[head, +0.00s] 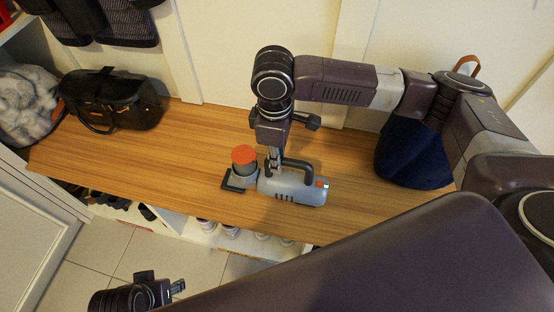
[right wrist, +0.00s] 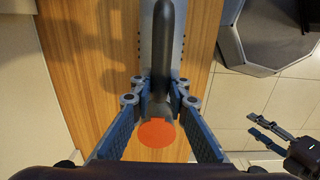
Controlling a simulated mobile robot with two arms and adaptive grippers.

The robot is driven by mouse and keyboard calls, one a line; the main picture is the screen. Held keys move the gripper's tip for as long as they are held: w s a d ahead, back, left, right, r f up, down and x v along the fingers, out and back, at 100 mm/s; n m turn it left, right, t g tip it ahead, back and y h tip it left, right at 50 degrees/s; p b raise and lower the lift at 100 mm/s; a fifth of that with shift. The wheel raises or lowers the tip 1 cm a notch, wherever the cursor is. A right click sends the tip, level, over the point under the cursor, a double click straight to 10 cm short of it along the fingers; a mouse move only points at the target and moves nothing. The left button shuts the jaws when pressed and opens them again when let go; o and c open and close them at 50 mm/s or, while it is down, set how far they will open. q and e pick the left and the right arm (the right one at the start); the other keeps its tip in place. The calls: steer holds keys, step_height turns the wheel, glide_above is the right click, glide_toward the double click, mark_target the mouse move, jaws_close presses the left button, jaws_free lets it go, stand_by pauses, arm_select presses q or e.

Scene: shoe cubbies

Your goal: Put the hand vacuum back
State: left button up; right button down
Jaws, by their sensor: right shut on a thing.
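The hand vacuum (head: 298,188) has a light grey body, a black handle and a small red patch at its right end. It lies along the wooden bench top. A grey part with an orange round top (head: 244,155) and a dark foot (head: 233,184) is at its left end; I cannot tell if they are joined. My right gripper (head: 274,160) points down and is shut on the handle. In the right wrist view, its fingers (right wrist: 152,98) flank the dark handle, with the orange disc below. My left gripper (head: 178,287) is low at the left, empty, its fingers apart (right wrist: 262,131).
The wooden bench (head: 190,150) has free room left of the vacuum. A black bag (head: 112,100) and a grey furry item (head: 28,105) are at its left; a dark blue bag (head: 412,152) is at its right. Shoes sit in cubbies below (head: 230,231). Coats hang at the back left.

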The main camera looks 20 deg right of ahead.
stand_by(0.4)
steer(key=shift+f, duration=0.1)
steer(key=c, duration=1.9)
jaws_free()
steer(key=shift+f, duration=0.1)
